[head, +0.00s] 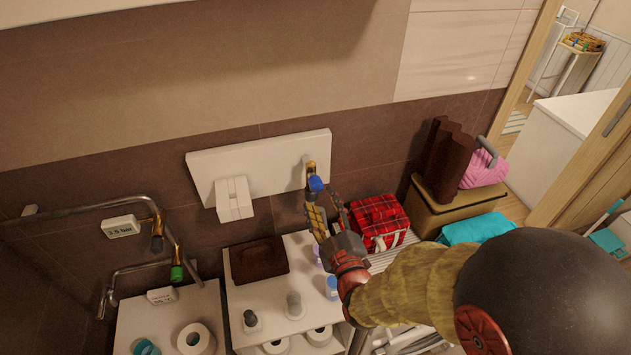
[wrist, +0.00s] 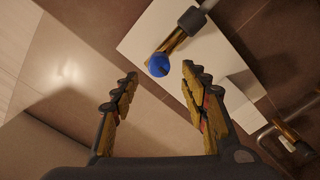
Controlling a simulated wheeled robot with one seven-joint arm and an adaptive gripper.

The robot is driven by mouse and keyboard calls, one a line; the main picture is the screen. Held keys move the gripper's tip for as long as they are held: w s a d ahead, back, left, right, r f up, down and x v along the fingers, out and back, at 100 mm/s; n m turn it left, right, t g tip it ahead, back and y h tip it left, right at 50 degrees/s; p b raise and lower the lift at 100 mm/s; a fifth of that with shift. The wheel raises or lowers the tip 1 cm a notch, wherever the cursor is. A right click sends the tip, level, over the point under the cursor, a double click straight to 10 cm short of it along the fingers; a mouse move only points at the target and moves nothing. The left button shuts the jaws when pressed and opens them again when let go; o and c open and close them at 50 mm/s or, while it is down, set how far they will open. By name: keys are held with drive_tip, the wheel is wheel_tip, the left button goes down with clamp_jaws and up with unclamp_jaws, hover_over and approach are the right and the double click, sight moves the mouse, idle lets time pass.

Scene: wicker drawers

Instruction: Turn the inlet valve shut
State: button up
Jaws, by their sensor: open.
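A brass valve with a blue knob (head: 316,184) sits at the right end of a white wall panel (head: 262,170). In the wrist view the blue knob (wrist: 159,65) shows centred between my fingertips, at or just past their tips, with its brass body behind it. My gripper (head: 323,204) is open, its two yellow-padded fingers (wrist: 160,75) apart on either side of the knob. No contact with the knob is visible. Two other valves are on pipes at the left, one dark-tipped (head: 157,238) and one green (head: 177,270). No label names the inlet valve.
A white box (head: 234,199) juts from the panel left of the blue knob. Below stands a white shelf unit (head: 240,305) with a brown box (head: 259,260) and bottles. A red plaid bag (head: 378,222) is close right of my gripper.

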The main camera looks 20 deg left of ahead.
sight(317, 189)
drive_tip(key=x, duration=0.7)
drive_tip(key=shift+w, duration=0.2)
drive_tip(key=shift+c, duration=0.2)
drive_tip(key=c, duration=1.1)
